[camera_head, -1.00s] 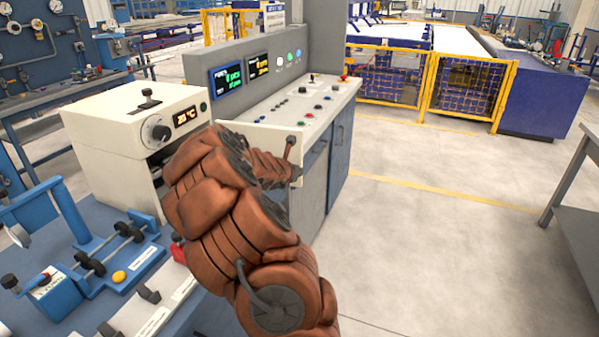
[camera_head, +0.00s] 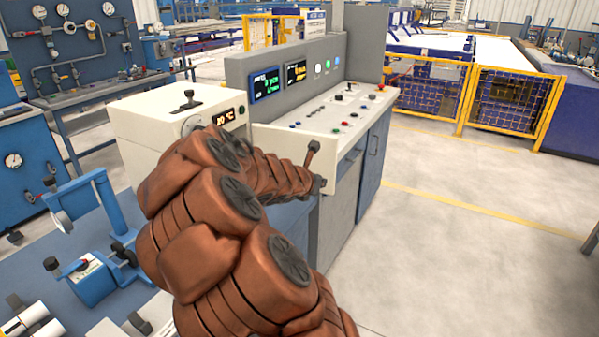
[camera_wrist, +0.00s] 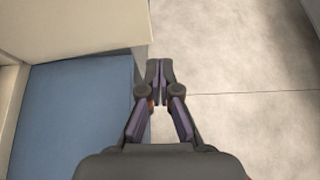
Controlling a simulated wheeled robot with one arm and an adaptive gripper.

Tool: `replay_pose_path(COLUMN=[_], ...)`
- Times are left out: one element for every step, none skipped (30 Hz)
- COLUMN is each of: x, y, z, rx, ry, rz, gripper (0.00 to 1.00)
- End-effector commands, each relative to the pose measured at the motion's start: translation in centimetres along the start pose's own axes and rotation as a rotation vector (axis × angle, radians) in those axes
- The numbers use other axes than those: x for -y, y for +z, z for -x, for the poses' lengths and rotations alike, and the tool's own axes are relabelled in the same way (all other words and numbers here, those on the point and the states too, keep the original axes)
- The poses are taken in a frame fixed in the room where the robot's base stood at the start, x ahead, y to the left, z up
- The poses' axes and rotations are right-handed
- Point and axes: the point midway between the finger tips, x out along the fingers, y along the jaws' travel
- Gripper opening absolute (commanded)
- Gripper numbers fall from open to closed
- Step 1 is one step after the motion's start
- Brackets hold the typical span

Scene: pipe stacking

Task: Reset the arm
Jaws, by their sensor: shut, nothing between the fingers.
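My gripper (camera_wrist: 159,68) is in the middle of the wrist view, pointing away, with its fingertips together and nothing between them. It hangs above the edge between a blue surface (camera_wrist: 75,125) and the pale concrete floor (camera_wrist: 230,75). In the head view my brown jointed arm is bent across the middle and covers part of the scene. The gripper itself is hard to make out there, near the end of the arm beside the control console.
A cream oven (camera_head: 150,125) with a temperature display stands left of the arm. A control console (camera_head: 335,118) stands just beyond it. A blue bench (camera_head: 85,215) with clamps is at lower left. Yellow-framed fencing (camera_head: 505,100) is at the back right. The floor (camera_head: 450,240) on the right is open.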

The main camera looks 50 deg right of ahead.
Motion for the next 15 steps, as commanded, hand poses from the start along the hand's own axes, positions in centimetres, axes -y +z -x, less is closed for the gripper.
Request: replay_pose_path(x=[0.0, 0.0, 0.0, 0.0, 0.0, 0.0, 0.0, 0.0, 0.0, 0.0, 0.0, 0.0, 0.0, 0.0, 0.2], y=[0.0, 0.0, 0.0, 0.0, 0.0, 0.0, 0.0, 0.0, 0.2, 0.4, 0.7, 1.2, 1.6, 2.0, 2.6], z=[0.1, 0.1, 0.1, 0.1, 0.1, 0.1, 0.1, 0.2, 0.4, 0.7, 1.2, 2.0, 2.7, 3.6, 5.0], rx=[0.0, 0.0, 0.0, 0.0, 0.0, 0.0, 0.0, 0.001, 0.004, 0.009, 0.015, 0.024, 0.031, 0.037, 0.047], ry=[0.0, 0.0, 0.0, -0.001, 0.0, -0.001, -0.001, -0.001, -0.001, -0.002, -0.004, -0.006, -0.008, -0.009, -0.016], rz=[0.0, 0.0, 0.0, 0.0, 0.0, 0.0, -0.001, -0.005, -0.018, -0.036, -0.061, -0.109, -0.154, -0.208, -0.291], gripper=[0.0, 0.0, 0.0, 0.0, 0.0, 0.0, 0.0, 0.0, 0.0, 0.0, 0.0, 0.0, 0.0, 0.0, 0.0])
